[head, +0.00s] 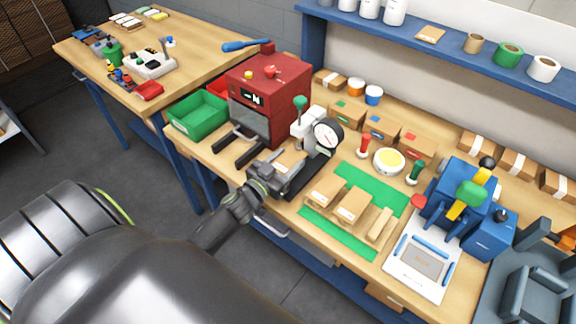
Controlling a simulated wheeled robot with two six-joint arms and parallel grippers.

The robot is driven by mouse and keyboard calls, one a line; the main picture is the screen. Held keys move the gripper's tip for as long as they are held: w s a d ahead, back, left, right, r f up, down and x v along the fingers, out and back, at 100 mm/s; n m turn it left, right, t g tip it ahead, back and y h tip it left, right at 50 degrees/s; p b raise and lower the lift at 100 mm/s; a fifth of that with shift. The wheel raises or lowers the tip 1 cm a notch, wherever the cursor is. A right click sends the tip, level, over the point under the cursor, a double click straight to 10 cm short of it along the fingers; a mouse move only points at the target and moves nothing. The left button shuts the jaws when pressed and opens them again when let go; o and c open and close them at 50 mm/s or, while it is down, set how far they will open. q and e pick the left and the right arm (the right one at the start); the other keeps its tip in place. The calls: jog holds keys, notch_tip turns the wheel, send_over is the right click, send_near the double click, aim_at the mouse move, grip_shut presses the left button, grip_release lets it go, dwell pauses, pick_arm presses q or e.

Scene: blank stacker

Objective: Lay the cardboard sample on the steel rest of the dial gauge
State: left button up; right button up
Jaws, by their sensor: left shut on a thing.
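The dial gauge (328,134) stands mid-bench, with a round white face, a pale body and a green-knobbed lever. Its dark base (308,179) extends toward me. My left gripper (276,172) reaches in from the lower left and is shut on the tan cardboard sample (290,161). The sample is close in front of the gauge, around its base. The steel rest is not clearly visible behind the sample and gripper. I cannot tell whether the sample touches the rest. My right gripper is not in view.
A red machine (268,98) with dark forks stands left of the gauge, beside a green bin (198,115). Right of the gauge, a green mat (345,240) carries cardboard pieces. A blue press (458,190) and a white tray (400,285) are further right.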

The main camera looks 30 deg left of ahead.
aim_at(288, 169)
pick_arm(q)
jog(key=shift+w+r, duration=0.15)
jog(key=shift+w, duration=0.3)
notch_tip(288, 169, down, 4)
jog(key=b, duration=0.2)
jog(key=shift+b, duration=0.4)
jog(key=shift+r, duration=0.1)
jog(key=shift+s, duration=0.1)
jog(key=o, duration=0.9)
